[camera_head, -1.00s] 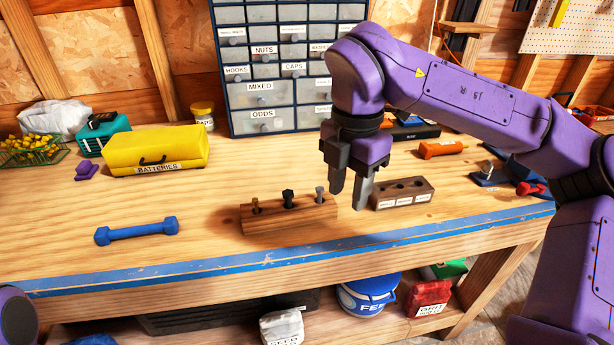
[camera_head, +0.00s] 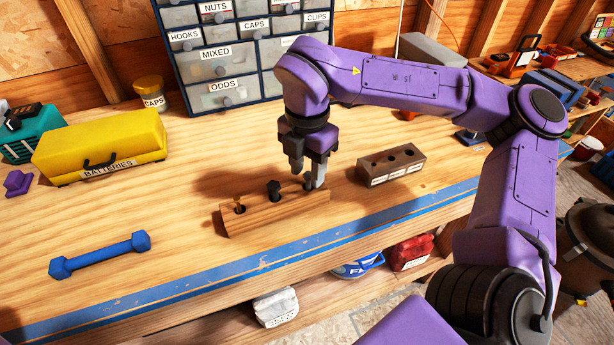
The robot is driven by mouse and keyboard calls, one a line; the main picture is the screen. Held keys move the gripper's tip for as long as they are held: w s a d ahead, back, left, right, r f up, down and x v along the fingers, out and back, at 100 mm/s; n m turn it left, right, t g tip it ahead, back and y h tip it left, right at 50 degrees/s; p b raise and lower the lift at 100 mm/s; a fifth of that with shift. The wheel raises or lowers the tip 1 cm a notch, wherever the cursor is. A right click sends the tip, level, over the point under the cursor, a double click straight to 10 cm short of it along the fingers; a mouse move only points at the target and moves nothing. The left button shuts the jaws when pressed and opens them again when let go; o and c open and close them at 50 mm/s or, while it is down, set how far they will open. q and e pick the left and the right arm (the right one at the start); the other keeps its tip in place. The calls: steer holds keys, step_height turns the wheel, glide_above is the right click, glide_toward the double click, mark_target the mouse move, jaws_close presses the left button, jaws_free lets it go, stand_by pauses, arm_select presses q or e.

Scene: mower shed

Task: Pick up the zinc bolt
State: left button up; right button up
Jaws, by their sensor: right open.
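A wooden block (camera_head: 275,217) on the bench holds three upright bolts in a row. The grey zinc bolt (camera_head: 309,184) is at its right end, partly hidden by my right gripper. A black bolt (camera_head: 274,189) stands in the middle and a brass-coloured bolt (camera_head: 238,205) at the left end. My right gripper (camera_head: 308,177) is open and points down at the zinc bolt's head, with its fingertips on either side. I cannot tell whether a finger touches it. My left gripper is not in view.
A second wooden block (camera_head: 390,168) with empty holes and labels stands to the right. A blue dumbbell (camera_head: 100,255) and a yellow batteries box (camera_head: 100,150) lie to the left. A drawer cabinet (camera_head: 225,60) stands behind. The bench front edge (camera_head: 250,265) has blue tape.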

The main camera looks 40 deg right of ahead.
steer(key=shift+s+d+f, duration=0.1)
steer(key=shift+s+f, duration=0.15)
steer(key=shift+f, duration=0.65)
steer(key=shift+w, duration=0.15)
jaws_close()
